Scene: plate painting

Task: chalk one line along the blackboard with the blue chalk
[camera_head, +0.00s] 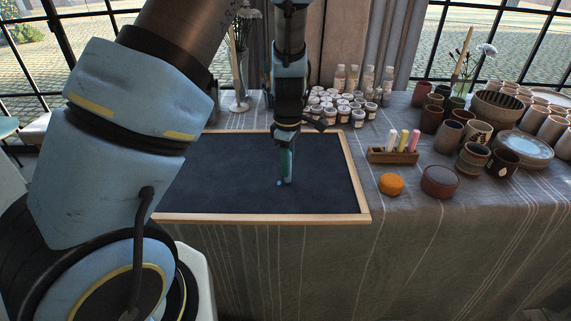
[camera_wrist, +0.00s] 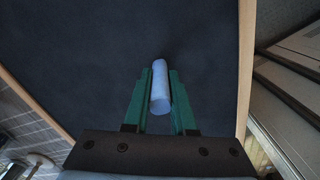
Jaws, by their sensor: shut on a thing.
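The blackboard (camera_head: 230,190) is a dark slate in a light wooden frame, lying flat on the cloth-covered table. It also fills most of the wrist view (camera_wrist: 95,60). My gripper (camera_head: 287,180) points down over the middle right of the board. In the wrist view its green fingers are shut on the blue chalk (camera_wrist: 160,88), whose end sticks out past the fingertips. In the head view only a small blue tip of the chalk (camera_head: 279,183) shows, close to the board surface. I cannot tell whether it touches. No chalk line is visible on the board.
A wooden chalk holder (camera_head: 393,156) with white, yellow and pink sticks stands right of the board. An orange sponge (camera_head: 391,184) and a round brown pot (camera_head: 439,181) are near it. Paint jars (camera_head: 340,108) crowd behind the board. Cups and bowls fill the right side.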

